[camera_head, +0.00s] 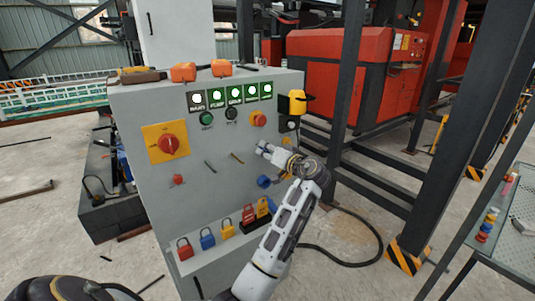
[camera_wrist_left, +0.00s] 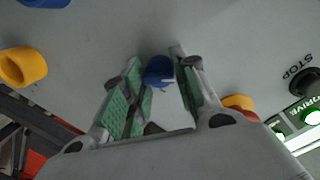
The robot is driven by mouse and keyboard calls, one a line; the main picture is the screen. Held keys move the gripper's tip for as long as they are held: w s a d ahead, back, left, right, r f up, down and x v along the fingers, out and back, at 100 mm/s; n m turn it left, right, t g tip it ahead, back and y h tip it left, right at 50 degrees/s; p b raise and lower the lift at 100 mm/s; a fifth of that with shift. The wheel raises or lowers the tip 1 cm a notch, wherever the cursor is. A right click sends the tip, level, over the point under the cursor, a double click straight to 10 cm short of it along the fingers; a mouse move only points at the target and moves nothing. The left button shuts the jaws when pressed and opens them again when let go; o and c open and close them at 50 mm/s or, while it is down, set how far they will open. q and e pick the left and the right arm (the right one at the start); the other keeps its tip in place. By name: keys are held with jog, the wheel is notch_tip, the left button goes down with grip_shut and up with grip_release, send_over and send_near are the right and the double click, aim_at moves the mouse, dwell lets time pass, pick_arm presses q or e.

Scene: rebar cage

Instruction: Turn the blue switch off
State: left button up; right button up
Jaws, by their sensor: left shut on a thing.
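The blue switch (camera_wrist_left: 158,70) is a small blue knob on the grey panel face, seen in the left wrist view between my fingertips. My left gripper (camera_wrist_left: 160,78) is shut on it, with one green-padded finger on each side. In the head view my left gripper (camera_head: 262,149) reaches the front of the grey control cabinet (camera_head: 205,140), and it hides the switch there. The switch's exact turn angle cannot be told. My right gripper is not in view.
Another blue knob (camera_head: 264,181) sits just below my gripper. A dark steel post (camera_head: 349,80) stands to the right.

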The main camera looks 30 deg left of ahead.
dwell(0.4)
pick_arm(q)
jog(key=o, duration=1)
